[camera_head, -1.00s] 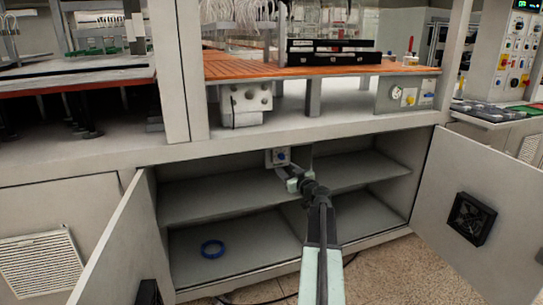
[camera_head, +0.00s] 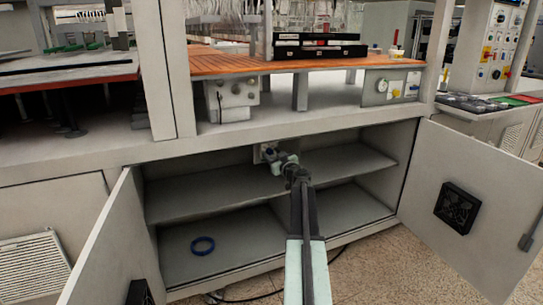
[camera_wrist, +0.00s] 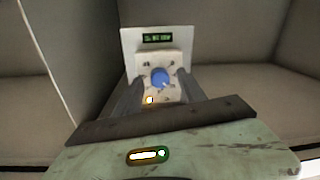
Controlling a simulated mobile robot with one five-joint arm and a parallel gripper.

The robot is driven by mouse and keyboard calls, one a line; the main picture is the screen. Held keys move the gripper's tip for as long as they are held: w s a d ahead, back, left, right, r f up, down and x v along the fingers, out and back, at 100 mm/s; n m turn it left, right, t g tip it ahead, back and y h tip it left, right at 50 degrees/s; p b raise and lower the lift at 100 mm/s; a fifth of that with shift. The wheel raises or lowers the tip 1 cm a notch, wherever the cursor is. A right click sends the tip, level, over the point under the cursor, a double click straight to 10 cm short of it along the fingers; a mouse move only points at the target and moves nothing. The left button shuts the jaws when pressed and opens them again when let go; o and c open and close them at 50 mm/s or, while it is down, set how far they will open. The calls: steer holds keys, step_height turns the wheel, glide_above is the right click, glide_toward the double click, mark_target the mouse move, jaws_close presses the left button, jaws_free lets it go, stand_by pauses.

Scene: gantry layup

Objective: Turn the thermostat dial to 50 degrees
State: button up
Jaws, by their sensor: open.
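The thermostat (camera_wrist: 143,62) is a pale box with a small green-lit display, mounted inside the open cabinet. Its blue round dial (camera_wrist: 159,78) sits on the front, with a lit yellow spot at lower left. The display text is too small to read. In the wrist view my gripper (camera_wrist: 156,84) is open, with one finger on each side of the dial; I cannot tell whether they touch it. In the head view the thermostat (camera_head: 259,153) is partly hidden behind my gripper (camera_head: 271,155), and the dial is hard to make out.
The cabinet has a middle shelf (camera_head: 215,190) and two open doors, left (camera_head: 115,240) and right (camera_head: 470,190). An orange slatted worktop (camera_head: 225,62) is above.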

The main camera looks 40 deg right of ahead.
steer(key=shift+a, duration=0.1)
jaws_close()
steer(key=shift+m, duration=0.3)
steer(key=m, duration=0.5)
steer(key=shift+f+b, duration=0.1)
steer(key=shift+b, duration=0.3)
steer(key=m, duration=0.7)
steer(key=shift+h, duration=0.4)
steer(key=m, duration=0.7)
steer(key=shift+m+h+b, duration=0.3)
steer(key=shift+m, duration=0.1)
steer(key=m, duration=0.3)
steer(key=shift+m, duration=0.4)
steer(key=shift+s+m+h, duration=0.1)
steer(key=shift+m+h, duration=0.2)
steer(key=shift+m, duration=1.5)
